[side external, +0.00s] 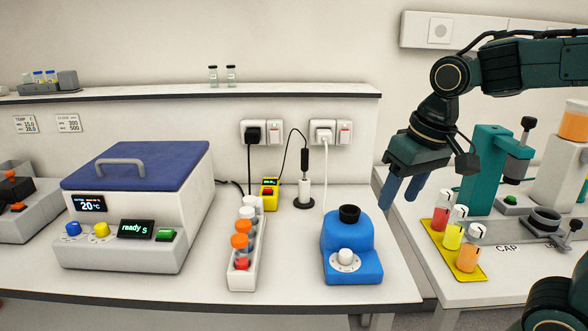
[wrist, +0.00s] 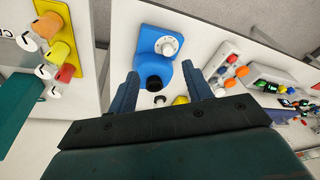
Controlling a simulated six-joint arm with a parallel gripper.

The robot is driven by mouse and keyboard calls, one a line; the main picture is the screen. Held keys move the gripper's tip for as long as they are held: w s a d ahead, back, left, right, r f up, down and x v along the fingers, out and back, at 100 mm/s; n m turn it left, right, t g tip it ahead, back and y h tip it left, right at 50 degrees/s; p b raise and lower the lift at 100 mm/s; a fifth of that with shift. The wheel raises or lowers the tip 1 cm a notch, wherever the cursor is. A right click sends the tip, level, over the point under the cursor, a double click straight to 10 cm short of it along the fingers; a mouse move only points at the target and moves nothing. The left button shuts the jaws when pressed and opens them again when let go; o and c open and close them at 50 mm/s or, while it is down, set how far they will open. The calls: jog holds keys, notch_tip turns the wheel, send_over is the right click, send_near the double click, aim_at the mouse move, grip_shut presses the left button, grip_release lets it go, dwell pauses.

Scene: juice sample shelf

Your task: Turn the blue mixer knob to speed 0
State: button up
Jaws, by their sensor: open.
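The blue mixer (side external: 350,243) stands near the right end of the left bench, with a black cup on top. Its knob (side external: 346,258) is a white round dial on the front face; I cannot read its setting. In the wrist view the mixer (wrist: 150,42) appears upside down, between and beyond my fingers, with the white knob (wrist: 167,46) facing away from me. My gripper (side external: 403,195) is open and empty, fingers pointing down, in the air to the right of the mixer and above the gap between benches. It touches nothing. In the wrist view my gripper (wrist: 163,82) has both fingers spread.
A rack of capped tubes (side external: 242,270) stands left of the mixer, beside a white machine with a blue lid (side external: 137,165). A black-tipped tool (side external: 304,190) stands behind. On the right bench are a yellow tray (side external: 432,236) of bottles and a teal capper (side external: 487,170).

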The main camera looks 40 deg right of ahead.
jog(key=shift+s+f+n+t, duration=0.65)
jog(key=shift+s+n+t, duration=0.8)
jog(key=shift+s, duration=2.95)
jog(key=w+a+r+m+g, duration=0.15)
jog(key=w+r+m, duration=0.25)
jog(key=w, duration=0.6)
jog(key=w+a+r+m+g, duration=0.1)
jog(key=w+a+r+m, duration=0.25)
jog(key=w, duration=0.65)
jog(key=w+a+f+m+g, duration=0.1)
jog(key=w+a+f+m, duration=0.3)
jog(key=w, duration=0.4)
jog(key=w+a+f+m+g, duration=0.2)
jog(key=w+a+f+m, duration=0.2)
jog(key=w, duration=0.4)
jog(key=shift+w+a+f, duration=0.25)
jog(key=shift+w+f, duration=0.05)
